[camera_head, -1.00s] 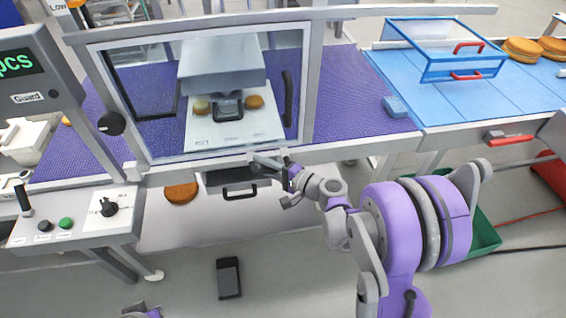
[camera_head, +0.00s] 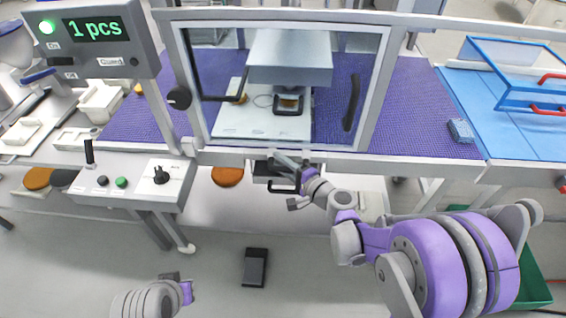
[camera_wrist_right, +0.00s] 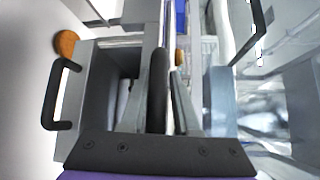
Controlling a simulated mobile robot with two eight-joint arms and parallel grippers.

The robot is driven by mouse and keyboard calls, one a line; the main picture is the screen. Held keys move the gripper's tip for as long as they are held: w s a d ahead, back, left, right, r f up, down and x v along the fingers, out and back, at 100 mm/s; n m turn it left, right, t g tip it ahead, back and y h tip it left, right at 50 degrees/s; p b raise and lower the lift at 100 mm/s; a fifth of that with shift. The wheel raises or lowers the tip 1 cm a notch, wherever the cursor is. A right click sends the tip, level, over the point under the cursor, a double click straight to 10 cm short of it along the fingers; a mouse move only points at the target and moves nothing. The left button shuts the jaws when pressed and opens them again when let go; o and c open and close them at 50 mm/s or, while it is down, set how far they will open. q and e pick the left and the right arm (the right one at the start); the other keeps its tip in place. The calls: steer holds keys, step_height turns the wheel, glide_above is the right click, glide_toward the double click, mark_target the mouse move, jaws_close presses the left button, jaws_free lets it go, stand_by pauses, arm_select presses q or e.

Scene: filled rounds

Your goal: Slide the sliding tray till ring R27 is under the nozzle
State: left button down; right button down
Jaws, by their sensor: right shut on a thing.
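The sliding tray (camera_head: 232,128) is a white plate behind the clear guard window. One round brown filled piece (camera_head: 238,87) lies at its left. Another (camera_head: 289,104) sits inside a dark square frame (camera_head: 292,110) below the grey nozzle housing (camera_head: 290,58). The nozzle tip is hidden, and I cannot read any ring label. My right gripper (camera_head: 282,164) is below the window's lower edge. In the right wrist view its fingers (camera_wrist_right: 160,75) are shut on an upright black bar handle (camera_wrist_right: 158,85). My left gripper (camera_head: 180,283) is low at the left; its jaws are unclear.
A counter display (camera_head: 98,30) reads 1 pcs, with a green light lit. A dark drawer (camera_head: 270,170) is beside my right gripper. A control box (camera_head: 140,185) stands at left. A blue belt with a clear cover (camera_head: 520,85) is at right.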

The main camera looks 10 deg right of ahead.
steer(key=c, duration=0.9)
jaws_free()
steer(key=shift+s+a+f, duration=0.15)
steer(key=shift+a+f, duration=0.1)
steer(key=shift+a, duration=0.05)
steer(key=shift+c, duration=0.2)
steer(key=shift+o, duration=0.9)
steer(key=shift+a, duration=0.1)
steer(key=shift+r, duration=0.1)
steer(key=shift+s+d, duration=0.1)
steer(key=shift+d, duration=0.25)
steer(key=v, duration=1)
steer(key=shift+s+a, duration=0.15)
